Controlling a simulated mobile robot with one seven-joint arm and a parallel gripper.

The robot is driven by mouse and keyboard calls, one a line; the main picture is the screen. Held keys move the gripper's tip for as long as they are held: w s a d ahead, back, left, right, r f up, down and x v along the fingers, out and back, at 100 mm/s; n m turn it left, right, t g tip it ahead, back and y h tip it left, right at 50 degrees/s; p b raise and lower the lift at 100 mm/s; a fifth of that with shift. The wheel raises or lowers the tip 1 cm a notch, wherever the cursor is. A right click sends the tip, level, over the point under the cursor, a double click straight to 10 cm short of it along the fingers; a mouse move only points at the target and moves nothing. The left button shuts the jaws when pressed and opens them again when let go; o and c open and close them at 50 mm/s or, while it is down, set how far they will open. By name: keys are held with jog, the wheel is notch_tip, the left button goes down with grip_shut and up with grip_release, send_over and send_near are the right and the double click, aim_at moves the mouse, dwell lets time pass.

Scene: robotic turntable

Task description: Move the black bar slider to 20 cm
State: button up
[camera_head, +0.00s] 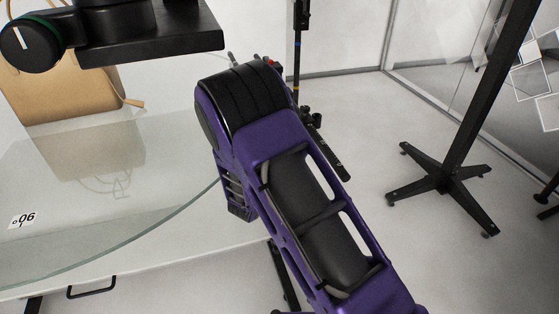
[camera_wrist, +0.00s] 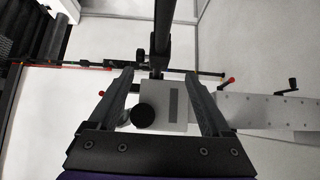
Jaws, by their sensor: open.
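In the wrist view my gripper (camera_wrist: 157,75) is open, its two dark fingers pointing up the picture and spread apart. A pale grey block (camera_wrist: 178,112) with a round black knob (camera_wrist: 143,115) shows between the fingers; I see no clear contact. A black upright bar (camera_wrist: 162,38) rises above this block and meets a thin horizontal black rod (camera_wrist: 205,73). I cannot tell which piece is the slider, and no centimetre marks are readable. In the head view a thin dark pole (camera_head: 297,50) with a black block (camera_head: 302,14) stands behind my purple arm. My gripper is mostly hidden there.
A glass disc (camera_head: 110,200) marked 90° lies at the left. A black star-footed stand (camera_head: 445,183) is at the right. A grey rail (camera_wrist: 270,110) with red and black knobs extends right in the wrist view.

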jog(key=v, duration=0.6)
jog(key=shift+s, duration=0.2)
jog(key=shift+a, duration=0.15)
